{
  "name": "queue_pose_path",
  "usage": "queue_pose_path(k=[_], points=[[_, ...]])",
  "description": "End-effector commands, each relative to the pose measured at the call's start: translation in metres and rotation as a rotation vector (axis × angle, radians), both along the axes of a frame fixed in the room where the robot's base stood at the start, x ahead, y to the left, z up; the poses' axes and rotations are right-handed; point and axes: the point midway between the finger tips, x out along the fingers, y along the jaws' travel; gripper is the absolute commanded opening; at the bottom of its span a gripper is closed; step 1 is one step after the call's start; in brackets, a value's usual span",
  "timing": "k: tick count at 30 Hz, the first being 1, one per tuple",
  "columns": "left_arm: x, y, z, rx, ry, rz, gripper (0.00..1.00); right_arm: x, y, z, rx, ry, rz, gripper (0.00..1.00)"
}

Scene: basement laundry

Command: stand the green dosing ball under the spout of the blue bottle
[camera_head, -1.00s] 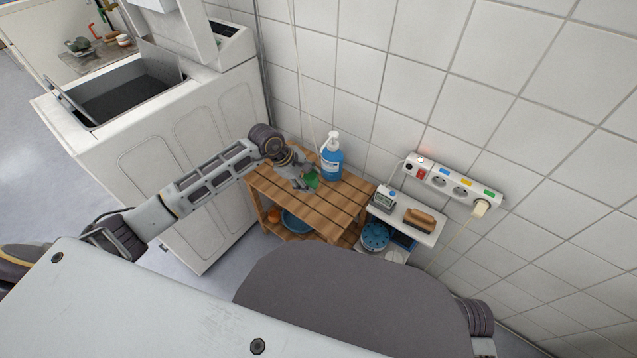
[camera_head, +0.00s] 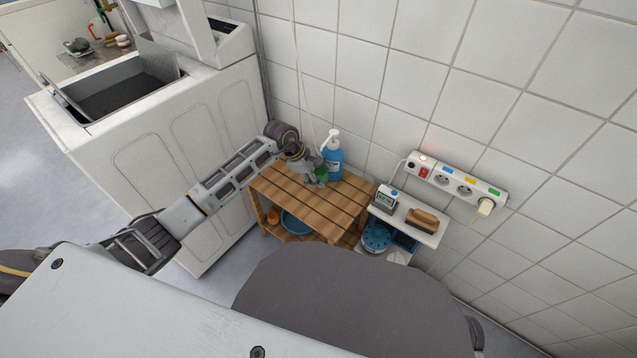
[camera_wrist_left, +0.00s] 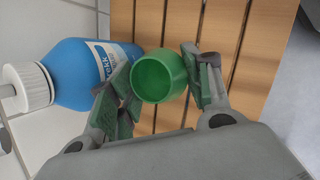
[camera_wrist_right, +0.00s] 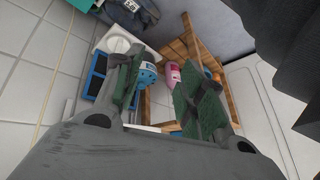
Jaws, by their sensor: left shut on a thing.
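The green dosing ball (camera_head: 321,174) is a small open-topped cup, held by my left gripper (camera_head: 316,168) beside the blue bottle (camera_head: 335,163). In the left wrist view the ball (camera_wrist_left: 150,85) sits between the two fingers of the left gripper (camera_wrist_left: 160,85), its opening facing the camera. The blue bottle (camera_wrist_left: 75,75) stands close on the left there, with its white pump collar at the edge. The white pump spout (camera_head: 328,138) points left in the head view. Whether the ball touches the slats is unclear. My right gripper (camera_wrist_right: 160,85) is open and empty.
The slatted wooden stand (camera_head: 305,203) bears the bottle; its front slats are bare. The tiled wall rises behind. A washer (camera_head: 190,140) stands left. A white shelf (camera_head: 405,222) with a small device (camera_head: 386,200) and a brush (camera_head: 423,219) is right, below a power strip (camera_head: 455,183).

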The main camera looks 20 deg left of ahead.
Motion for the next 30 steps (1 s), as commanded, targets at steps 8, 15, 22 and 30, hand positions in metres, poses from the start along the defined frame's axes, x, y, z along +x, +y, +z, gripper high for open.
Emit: queue_pose_path(k=[8,15,22,30], points=[[0.000,0.000,0.000,0.000,-0.001,0.000,0.28,-0.005,0.000,-0.004,0.001,0.006,-0.001,0.40],[0.000,0.000,-0.010,0.000,0.000,0.000,0.28,-0.002,0.003,-0.004,0.016,-0.005,-0.009,0.40],[0.000,0.000,-0.037,0.000,0.001,0.001,0.28,0.000,0.008,-0.029,0.052,-0.038,-0.030,0.40],[0.004,-0.001,-0.040,0.001,0.000,0.000,0.28,0.000,0.009,-0.040,0.071,-0.060,-0.041,0.40]])
